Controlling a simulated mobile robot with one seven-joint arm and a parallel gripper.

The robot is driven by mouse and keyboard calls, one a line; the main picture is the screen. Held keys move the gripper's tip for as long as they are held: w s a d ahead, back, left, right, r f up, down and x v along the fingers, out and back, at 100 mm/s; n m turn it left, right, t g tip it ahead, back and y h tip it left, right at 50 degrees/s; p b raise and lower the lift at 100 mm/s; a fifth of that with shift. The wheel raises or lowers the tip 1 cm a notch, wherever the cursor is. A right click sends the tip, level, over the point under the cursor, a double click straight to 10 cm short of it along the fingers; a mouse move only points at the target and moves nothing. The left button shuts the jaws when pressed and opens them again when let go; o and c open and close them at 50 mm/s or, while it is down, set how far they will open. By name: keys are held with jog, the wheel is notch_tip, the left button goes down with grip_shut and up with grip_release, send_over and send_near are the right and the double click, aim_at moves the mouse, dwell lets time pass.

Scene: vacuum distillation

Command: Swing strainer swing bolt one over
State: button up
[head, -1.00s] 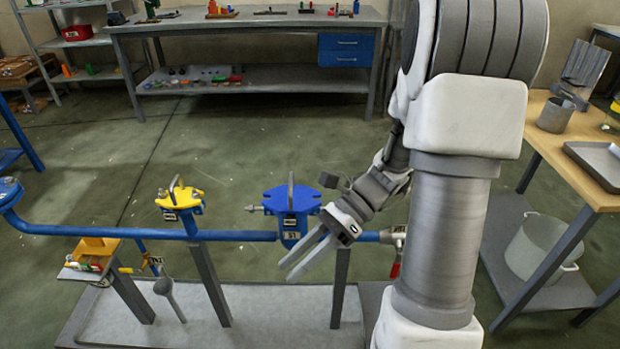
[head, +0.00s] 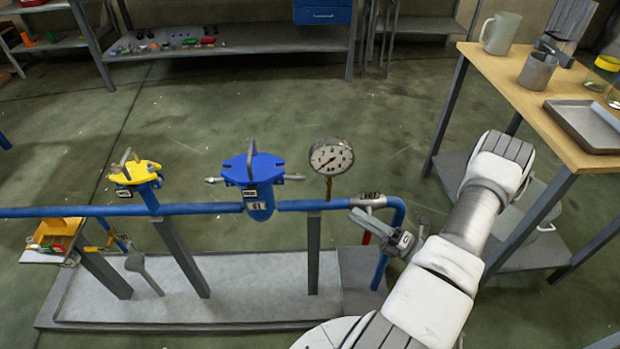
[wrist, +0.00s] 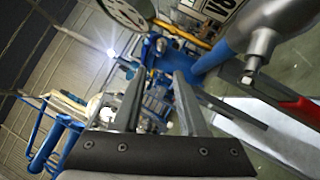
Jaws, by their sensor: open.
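The strainer (head: 260,185) is a blue body with a blue lid and an upright grey handle, set in the blue pipe and labelled S1. One swing bolt (head: 213,180) sticks out to its left, another (head: 292,177) to its right. Both look roughly level. My gripper (head: 372,226) is right of the strainer, near the labelled valve, and apart from both bolts. In the wrist view its fingers (wrist: 156,88) are spread with nothing between them. I cannot tell the swing bolts apart there.
A round gauge (head: 331,157) stands between strainer and gripper. The valve (head: 369,202) has a red handle (wrist: 300,112). A yellow-topped fitting (head: 137,173) stands left. A wooden table (head: 520,110) is at the right. Floor behind the pipe is clear.

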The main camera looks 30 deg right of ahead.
jog(key=b, duration=0.2)
send_near(294, 177)
jog(key=shift+m, duration=0.3)
jog(key=x, duration=0.7)
jog(key=shift+w+d, duration=0.2)
jog(key=shift+w, duration=0.25)
grip_shut()
